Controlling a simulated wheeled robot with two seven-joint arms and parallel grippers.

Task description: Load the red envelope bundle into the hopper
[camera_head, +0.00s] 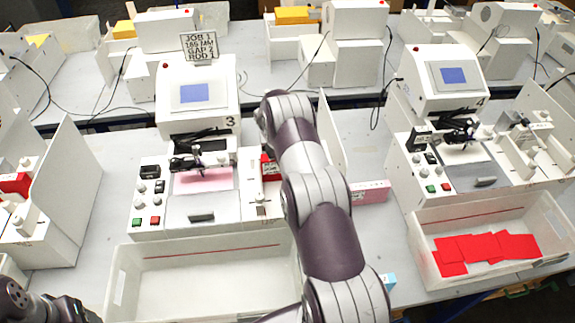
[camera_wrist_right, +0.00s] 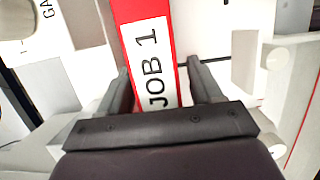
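The red envelope bundle (camera_head: 268,168) shows in the head view at the right part of plotter 3 (camera_head: 197,140), partly hidden by my right arm. In the right wrist view the bundle (camera_wrist_right: 152,60) fills the middle, its white label reading JOB 1. My right gripper (camera_wrist_right: 158,80) has one finger on each side of the bundle; whether both fingers press on it is unclear. The hopper area, with an upright white panel (camera_head: 330,140), is mostly hidden behind my arm, so I cannot tell if the bundle rests inside. Only part of my left arm shows at bottom left, without fingertips.
A pink bundle (camera_head: 370,191) lies on the table right of my arm. A white tray (camera_head: 125,285) stands before plotter 3. Plotter 4 (camera_head: 445,80) stands right, with red envelopes (camera_head: 485,248) in its tray. A JOB 1 sign (camera_head: 199,47) stands on plotter 3.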

